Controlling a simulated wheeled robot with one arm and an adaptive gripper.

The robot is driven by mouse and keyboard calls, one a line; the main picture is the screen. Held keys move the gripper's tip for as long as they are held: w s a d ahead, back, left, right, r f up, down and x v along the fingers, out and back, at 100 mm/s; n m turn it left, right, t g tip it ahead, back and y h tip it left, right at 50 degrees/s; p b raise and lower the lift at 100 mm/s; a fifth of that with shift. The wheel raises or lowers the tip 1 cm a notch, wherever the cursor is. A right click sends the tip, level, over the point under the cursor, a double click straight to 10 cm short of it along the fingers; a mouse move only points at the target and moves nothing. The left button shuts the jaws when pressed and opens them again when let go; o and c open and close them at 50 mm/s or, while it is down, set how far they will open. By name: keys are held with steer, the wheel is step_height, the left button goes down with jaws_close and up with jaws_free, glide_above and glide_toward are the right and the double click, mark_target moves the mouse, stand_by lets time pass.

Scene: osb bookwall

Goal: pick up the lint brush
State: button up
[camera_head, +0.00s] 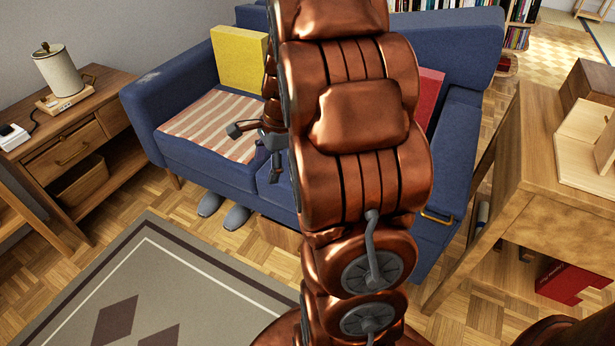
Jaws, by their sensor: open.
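I cannot make out a lint brush in the head view. My large copper-coloured arm crosses the middle of the view and hides part of the blue sofa (205,165). My gripper (254,154) shows just left of the arm, over the sofa seat beside a striped cloth (212,125). Its grey fingers are apart and I see nothing between them. Whether it touches the sofa I cannot tell.
A yellow cushion (239,58) and a partly hidden red cushion (429,92) are on the sofa. Grey slippers (236,217) lie before it. A wooden side table (108,83) with a lamp stands left, a wooden cabinet (535,150) right. A patterned rug (170,285) covers open floor.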

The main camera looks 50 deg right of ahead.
steer(key=w+d+f+m+b, duration=0.1)
steer(key=d+f+m, duration=0.2)
steer(key=d, duration=0.3)
steer(key=w+d+f+m+t+b, duration=0.1)
steer(key=d+f+m+b, duration=0.1)
steer(key=d+f+m, duration=0.2)
steer(key=w+d+f+m+t+h+b, duration=0.1)
steer(key=d+f+m, duration=0.3)
steer(key=d, duration=0.6)
steer(key=shift+w+f+b, duration=0.1)
steer(key=shift+f+b, duration=0.05)
steer(key=shift+b, duration=0.25)
steer(key=shift+d+f+m+t, duration=0.2)
steer(key=shift+f+m+t, duration=0.05)
steer(key=shift+m+t, duration=0.05)
steer(key=shift+w+f+b, duration=0.2)
steer(key=shift+f+b, duration=0.1)
steer(key=shift+f, duration=0.1)
steer(key=shift+b+x, duration=1.6)
steer(key=shift+x, duration=1.6)
steer(key=shift+w+r, duration=0.1)
steer(key=shift+w, duration=0.05)
steer(key=shift+f+p, duration=0.2)
steer(key=shift+p, duration=0.65)
steer(key=c, duration=1.3)
